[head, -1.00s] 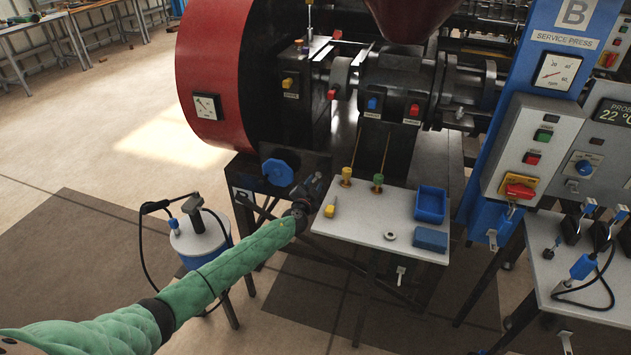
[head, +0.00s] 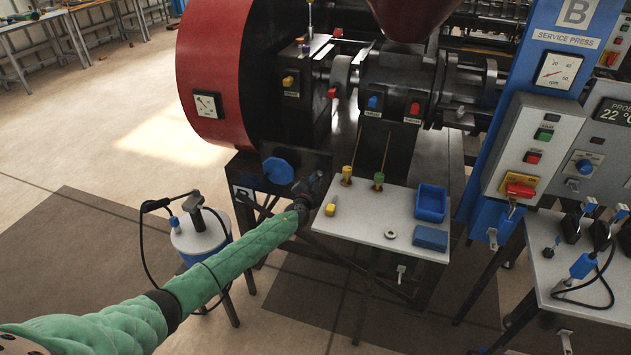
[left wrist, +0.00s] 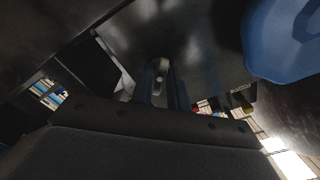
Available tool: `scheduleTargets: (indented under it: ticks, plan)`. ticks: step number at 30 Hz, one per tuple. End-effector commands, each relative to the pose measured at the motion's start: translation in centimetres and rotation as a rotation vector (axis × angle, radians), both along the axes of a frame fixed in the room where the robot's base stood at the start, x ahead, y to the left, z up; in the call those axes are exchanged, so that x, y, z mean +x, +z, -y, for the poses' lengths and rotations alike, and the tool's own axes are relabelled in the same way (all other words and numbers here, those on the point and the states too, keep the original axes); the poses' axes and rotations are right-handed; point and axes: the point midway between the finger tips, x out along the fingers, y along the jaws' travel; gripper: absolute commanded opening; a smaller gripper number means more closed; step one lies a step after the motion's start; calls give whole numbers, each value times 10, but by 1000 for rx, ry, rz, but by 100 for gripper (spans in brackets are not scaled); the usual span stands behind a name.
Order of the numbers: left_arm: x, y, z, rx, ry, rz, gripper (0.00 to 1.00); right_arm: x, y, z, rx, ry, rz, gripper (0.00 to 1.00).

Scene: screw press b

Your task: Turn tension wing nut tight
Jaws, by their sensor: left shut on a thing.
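My left gripper (head: 318,183) reaches in under the press, between the blue knob and the small white shelf. In the left wrist view its two dark fingers (left wrist: 163,88) are close together on a small grey metal piece, which I take to be the tension wing nut (left wrist: 160,75). Most of the nut is hidden between the fingers, and I cannot tell its angle. In the head view the nut is hidden by the gripper and shadow. My right gripper is not in view.
The blue knob (head: 278,171) is close to the gripper, and also shows in the left wrist view (left wrist: 285,40). The white shelf (head: 350,226), carrying a blue tray (head: 431,203), is just right.

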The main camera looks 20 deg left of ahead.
Motion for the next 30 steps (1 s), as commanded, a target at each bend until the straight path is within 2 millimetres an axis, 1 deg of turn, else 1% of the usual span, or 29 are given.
scheduleTargets:
  ticks: [2,4,6,11,15,19,24,30]
  plan:
    - [0,-1,0,17,-1,1,0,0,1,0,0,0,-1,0]
    - [0,-1,0,43,-1,2,0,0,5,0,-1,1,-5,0]
    - [0,-2,1,79,-1,4,0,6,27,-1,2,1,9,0]
    - [0,-2,0,193,-1,8,0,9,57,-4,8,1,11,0]
    - [0,-2,1,320,-1,12,0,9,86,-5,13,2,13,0]
    - [0,-2,0,443,-1,16,0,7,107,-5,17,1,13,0]
    - [0,-1,1,605,-1,21,0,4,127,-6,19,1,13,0]
    - [0,0,1,796,-2,28,0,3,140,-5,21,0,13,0]
